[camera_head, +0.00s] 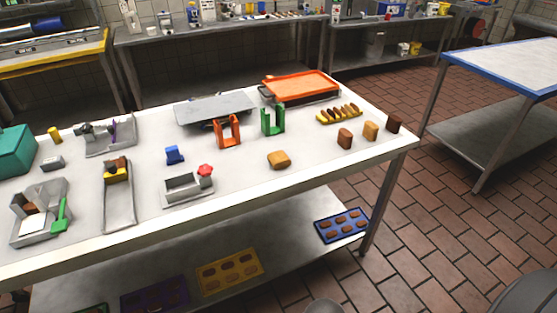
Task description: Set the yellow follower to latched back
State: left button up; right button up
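The yellow follower (117,174) is a small yellow block in the upper part of a long grey channel (119,212) on the left half of the white table. Brown pieces (115,163) sit right behind it at the channel's far end. The channel in front of it looks empty. I cannot tell from this view whether the follower is held by a latch. Neither of my grippers is in view.
A grey tray with a green scoop (61,215) stands left of the channel. A grey holder with a red knob (205,171) stands right of it. Orange (229,132) and green (273,119) frames stand farther back. The table's front middle is clear.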

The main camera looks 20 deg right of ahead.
aim_at(114, 175)
jog(key=u, duration=0.55)
jog(key=k+l+u, duration=0.15)
jog(key=l, duration=0.25)
